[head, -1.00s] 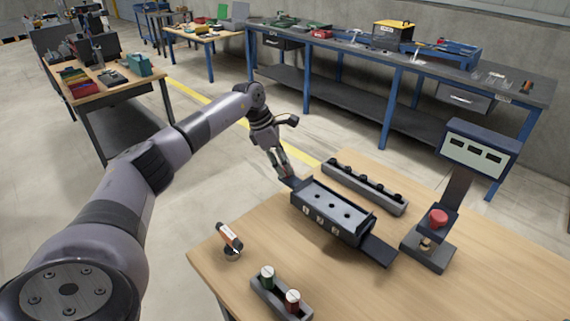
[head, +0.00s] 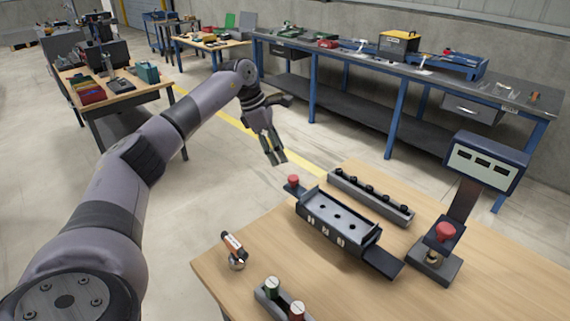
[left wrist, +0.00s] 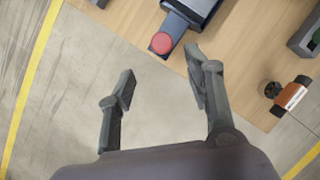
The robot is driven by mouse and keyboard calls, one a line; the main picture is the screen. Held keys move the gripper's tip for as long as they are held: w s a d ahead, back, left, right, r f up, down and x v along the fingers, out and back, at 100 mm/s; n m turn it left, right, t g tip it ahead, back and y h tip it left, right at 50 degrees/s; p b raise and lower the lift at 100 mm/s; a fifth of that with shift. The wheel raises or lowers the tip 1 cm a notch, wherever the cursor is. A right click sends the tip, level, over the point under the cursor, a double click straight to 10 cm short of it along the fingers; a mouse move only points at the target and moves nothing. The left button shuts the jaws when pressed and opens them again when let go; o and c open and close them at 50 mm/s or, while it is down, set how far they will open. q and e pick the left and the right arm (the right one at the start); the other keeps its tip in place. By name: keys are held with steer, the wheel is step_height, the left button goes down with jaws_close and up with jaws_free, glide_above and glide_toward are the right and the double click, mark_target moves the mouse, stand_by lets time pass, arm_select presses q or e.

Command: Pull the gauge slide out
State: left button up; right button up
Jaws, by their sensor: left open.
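The gauge (head: 338,222) is a dark block with a pale top face bearing several dark holes and small number windows on its front side. Its slide has a red knob (head: 293,181) on a short dark tongue sticking out of the block's left end. The red knob also shows in the left wrist view (left wrist: 161,43), at the top centre. A flat dark plate (head: 382,262) sticks out at the block's right end. My left gripper (head: 277,158) is open and empty, pointing down, above and behind the knob and apart from it. My right gripper is not in view.
Behind the gauge lies a dark rail (head: 370,196) with several black pegs. A display stand (head: 487,162) with a red button (head: 445,232) stands right. Bare tabletop lies between.

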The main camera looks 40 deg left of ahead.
arm_select(q)
steer(key=shift+v, duration=1.6)
